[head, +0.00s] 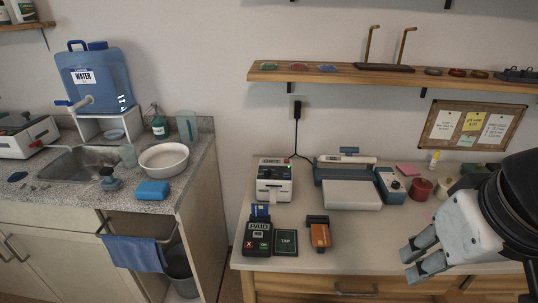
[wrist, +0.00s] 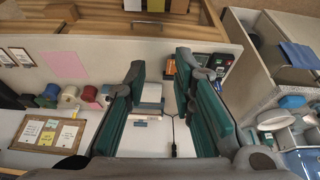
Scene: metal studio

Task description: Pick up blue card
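The blue card (head: 261,211) stands upright at the back of a dark payment terminal (head: 257,238) with a "PAID" screen, on the left part of the counter. The card's lower part is hidden in or behind the terminal. My gripper (head: 412,264) is at the right, over the front edge of the counter, well away from the card. In the wrist view my gripper (wrist: 160,66) has its two green-padded fingers apart with nothing held between them.
A dark "TAP" pad (head: 286,242) and an orange-and-black device (head: 318,233) lie right of the terminal. A white printer (head: 274,182) stands behind it. Further right are a large scale-like device (head: 349,192) and red containers (head: 420,190). The front middle of the counter is clear.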

